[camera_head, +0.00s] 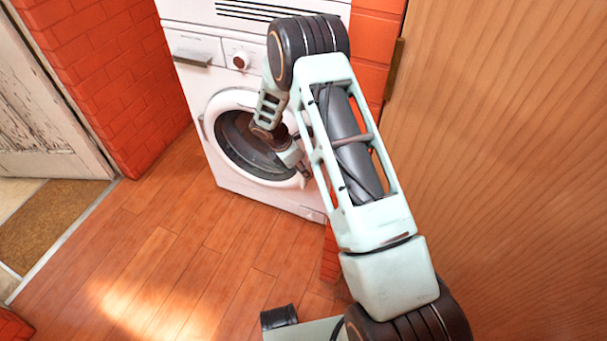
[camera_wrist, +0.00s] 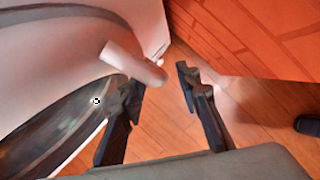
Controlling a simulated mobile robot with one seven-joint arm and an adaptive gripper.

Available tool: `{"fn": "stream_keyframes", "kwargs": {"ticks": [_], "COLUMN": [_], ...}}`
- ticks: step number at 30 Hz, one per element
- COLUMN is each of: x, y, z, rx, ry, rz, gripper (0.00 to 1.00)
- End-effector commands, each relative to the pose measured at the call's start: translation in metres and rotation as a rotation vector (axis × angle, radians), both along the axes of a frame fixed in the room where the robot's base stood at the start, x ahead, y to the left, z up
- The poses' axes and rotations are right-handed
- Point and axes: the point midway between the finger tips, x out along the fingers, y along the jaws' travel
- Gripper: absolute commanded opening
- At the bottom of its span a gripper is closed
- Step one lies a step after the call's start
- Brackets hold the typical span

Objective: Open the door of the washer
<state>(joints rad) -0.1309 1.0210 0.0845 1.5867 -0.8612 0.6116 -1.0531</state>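The white washer (camera_head: 205,100) stands against the brick wall in the head view. Its round door, with a white rim (camera_head: 213,104) and dark glass (camera_head: 240,150), looks shut. My arm crosses in front of the door's right part. My gripper (camera_head: 304,172) is at the door's lower right edge, partly hidden by my arm. In the wrist view my gripper (camera_wrist: 163,80) is open, its two dark fingers apart. A white rounded bar (camera_wrist: 130,62), apparently the door's handle, projects just beyond the fingertips, its end near the gap. I cannot tell whether the left finger touches it.
An orange brick wall (camera_wrist: 250,35) is close on the right in the wrist view. A wooden panel (camera_head: 500,120) fills the head view's right side. Wood floor (camera_head: 170,250) is clear in front of the washer. A doormat (camera_head: 45,220) lies far left.

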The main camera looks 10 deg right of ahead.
Motion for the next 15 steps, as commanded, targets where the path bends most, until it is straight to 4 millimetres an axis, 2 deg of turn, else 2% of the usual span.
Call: {"fn": "stream_keyframes", "kwargs": {"ticks": [1, 4, 15], "x": [0.0014, 0.0029, 0.0039], "y": [-0.0028, -0.0058, -0.0072], "z": [-0.0077, -0.0145, -0.0173], "rx": [0.0, -0.001, 0.0], "ry": [0.0, -0.001, -0.002], "rz": [-0.001, -0.002, -0.001], "gripper": [0.31, 0.31, 0.3]}}
